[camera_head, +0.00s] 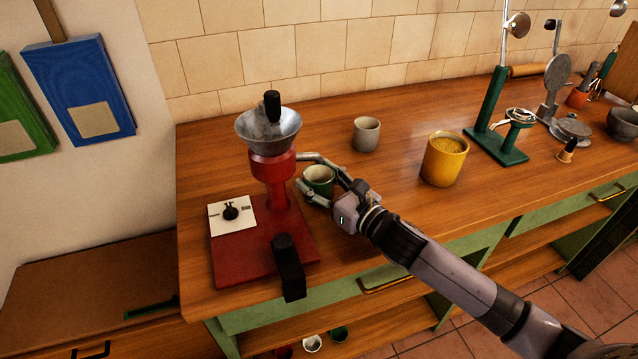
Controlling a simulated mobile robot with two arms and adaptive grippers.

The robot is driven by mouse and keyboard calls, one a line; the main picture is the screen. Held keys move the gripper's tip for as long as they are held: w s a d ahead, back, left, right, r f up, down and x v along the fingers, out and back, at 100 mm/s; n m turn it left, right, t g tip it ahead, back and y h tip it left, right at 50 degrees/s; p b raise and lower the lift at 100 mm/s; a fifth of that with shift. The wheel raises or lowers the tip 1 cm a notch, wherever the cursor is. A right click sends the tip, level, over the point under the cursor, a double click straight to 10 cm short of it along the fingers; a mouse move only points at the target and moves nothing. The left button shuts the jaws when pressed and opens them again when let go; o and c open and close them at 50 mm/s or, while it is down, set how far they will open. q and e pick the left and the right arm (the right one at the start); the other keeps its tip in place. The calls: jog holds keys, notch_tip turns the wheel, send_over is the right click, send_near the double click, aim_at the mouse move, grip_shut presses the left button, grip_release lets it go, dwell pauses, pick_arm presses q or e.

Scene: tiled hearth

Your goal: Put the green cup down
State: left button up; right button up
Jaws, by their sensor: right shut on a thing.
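The green cup (319,179) is at the right side of the red grinder (268,248), upright, over the wooden counter. My right gripper (308,178) comes in from the lower right, and its fingers are shut around the cup, one on the far side and one on the near side. I cannot tell whether the cup's base touches the counter, as the near finger and gripper body hide part of it. My left gripper is not in view.
A grey cup (366,134) stands behind the green one. A yellow canister (443,159) with grainy contents stands to the right. A green stand (499,130) and metal tools are further right. Bare counter (400,165) lies between the grey cup and canister.

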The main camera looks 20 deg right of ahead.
jog(key=shift+s+r, duration=0.1)
jog(key=o, duration=0.8)
jog(key=shift+f, duration=0.25)
jog(key=o, duration=0.4)
jog(key=shift+o, duration=0.2)
jog(key=shift+r, duration=0.15)
jog(key=shift+d+r, duration=0.1)
jog(key=b+v, duration=0.1)
jog(key=v, duration=0.9)
jog(key=shift+s+d+b, duration=0.1)
jog(key=shift+s+b, duration=0.15)
jog(key=shift+b, duration=0.05)
jog(key=shift+s+d, duration=0.3)
jog(key=shift+s, duration=0.35)
